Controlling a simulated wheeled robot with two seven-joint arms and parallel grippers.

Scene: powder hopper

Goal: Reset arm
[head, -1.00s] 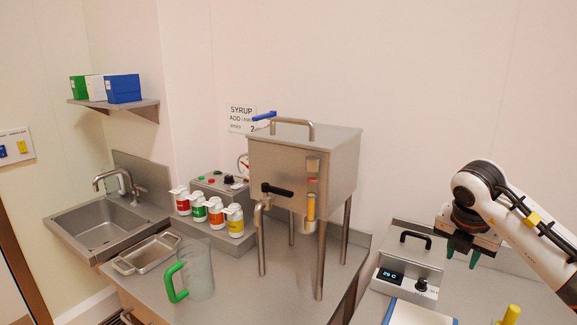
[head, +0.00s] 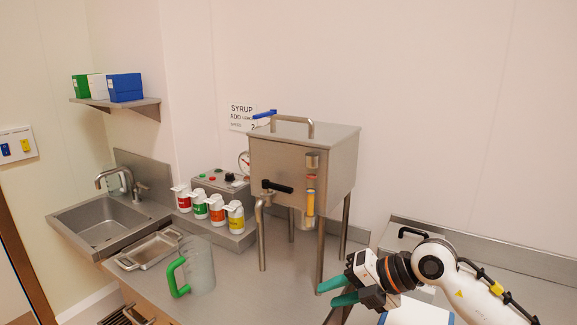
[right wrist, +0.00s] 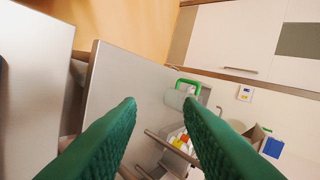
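My right gripper (head: 338,292) is at the lower right of the head view, its green fingers pointing left, just right of the hopper's front leg. In the right wrist view its two green fingers (right wrist: 160,118) stand apart with nothing between them. The steel hopper (head: 300,165) stands on tall legs on the counter, with a black-handled tap at its front. A clear jug (head: 199,265) with a green handle stands on the counter to the left, apart from the gripper; it also shows in the right wrist view (right wrist: 177,97). My left gripper is not in view.
Several pump bottles (head: 217,209) stand behind the jug. A steel tray (head: 150,251) and a sink (head: 105,228) are at the left. Boxes sit on a wall shelf (head: 132,105). A steel device (head: 402,243) at the right is partly hidden behind my right arm.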

